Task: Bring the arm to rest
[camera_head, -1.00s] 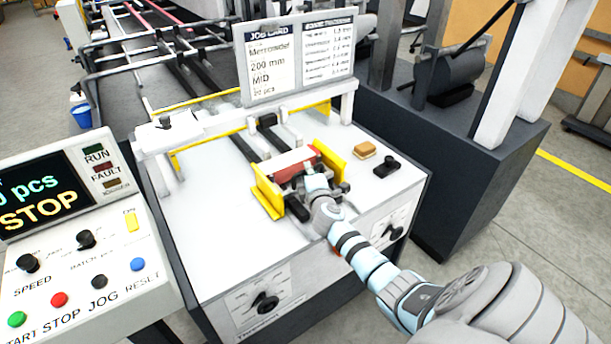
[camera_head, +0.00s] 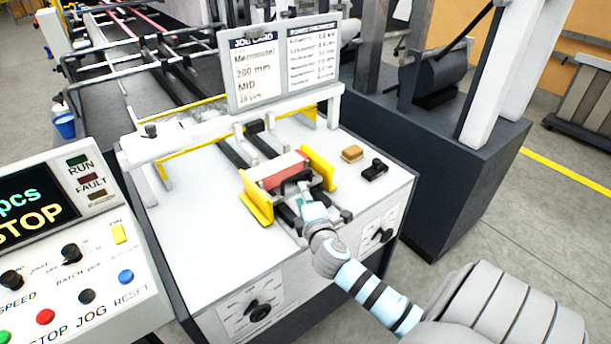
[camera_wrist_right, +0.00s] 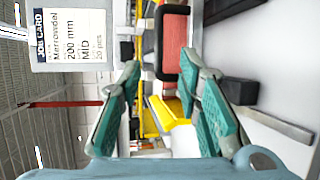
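My right arm comes in from the lower right in the head view. Its gripper (camera_head: 303,191) is just in front of a red block (camera_head: 276,170) that sits between two yellow guides on the machine's white table (camera_head: 205,215). In the wrist view the gripper (camera_wrist_right: 160,72) shows two teal finger pads spread apart with nothing held between them. The red block (camera_wrist_right: 172,50) lies beyond the fingertips there. My left gripper is not in view.
Yellow guides (camera_head: 257,207) flank the block. A tan block (camera_head: 352,153) and a black clamp (camera_head: 375,169) lie to the right. A job card (camera_head: 258,75) stands behind. The control panel (camera_head: 75,240), reading STOP, is at left.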

